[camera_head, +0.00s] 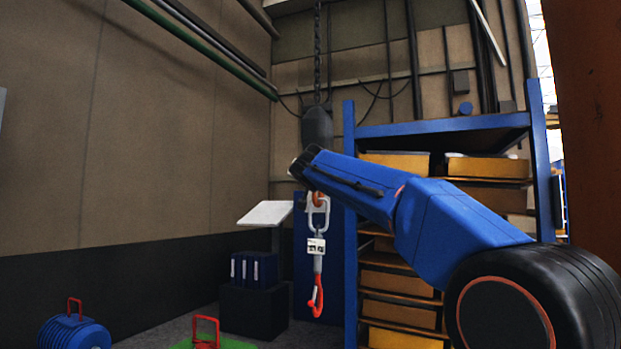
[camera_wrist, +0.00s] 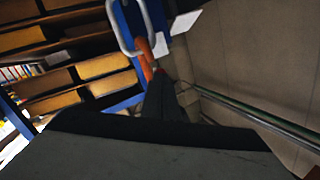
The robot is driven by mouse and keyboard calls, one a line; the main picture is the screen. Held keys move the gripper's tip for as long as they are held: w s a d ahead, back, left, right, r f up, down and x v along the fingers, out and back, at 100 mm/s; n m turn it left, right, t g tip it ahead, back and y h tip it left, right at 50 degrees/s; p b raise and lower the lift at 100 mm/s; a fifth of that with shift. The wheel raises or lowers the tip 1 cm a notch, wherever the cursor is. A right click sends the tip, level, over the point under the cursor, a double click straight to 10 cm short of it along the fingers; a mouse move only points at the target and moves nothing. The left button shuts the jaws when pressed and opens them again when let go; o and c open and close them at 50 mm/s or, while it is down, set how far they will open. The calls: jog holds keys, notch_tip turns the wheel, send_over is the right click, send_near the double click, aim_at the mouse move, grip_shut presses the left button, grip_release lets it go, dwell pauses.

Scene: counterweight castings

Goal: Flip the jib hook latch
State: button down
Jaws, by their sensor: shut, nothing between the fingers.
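An orange hook (camera_head: 319,198) hangs below a dark hook block (camera_head: 317,125) on a chain. A grey oblong link (camera_head: 318,226) hangs in it, with a white-labelled unit (camera_head: 316,246) and a red hook (camera_head: 317,298) below. In the wrist view the orange hook (camera_wrist: 147,62) and grey link (camera_wrist: 122,30) are close beyond my gripper (camera_wrist: 165,78). My gripper is shut and empty; its dark fingers point towards the orange hook. I cannot tell whether they touch it. My arm's end covers part of the hook in the head view, and the latch cannot be made out.
A blue rack (camera_head: 349,230) with brown boxes stands behind my arm at the right. A tilted white panel (camera_head: 265,213) and a dark box (camera_head: 252,310) with blue binders are at the back left. A blue weight (camera_head: 75,333) with a red handle sits at the lower left.

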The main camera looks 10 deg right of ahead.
jog(key=shift+w+d+f, duration=0.2)
jog(key=shift+w+f, duration=0.05)
jog(key=shift+f, duration=0.2)
jog(key=shift+w+d+f, duration=0.15)
jog(key=shift+w+f, duration=0.1)
jog(key=shift+f, duration=0.2)
jog(key=shift+s, duration=0.1)
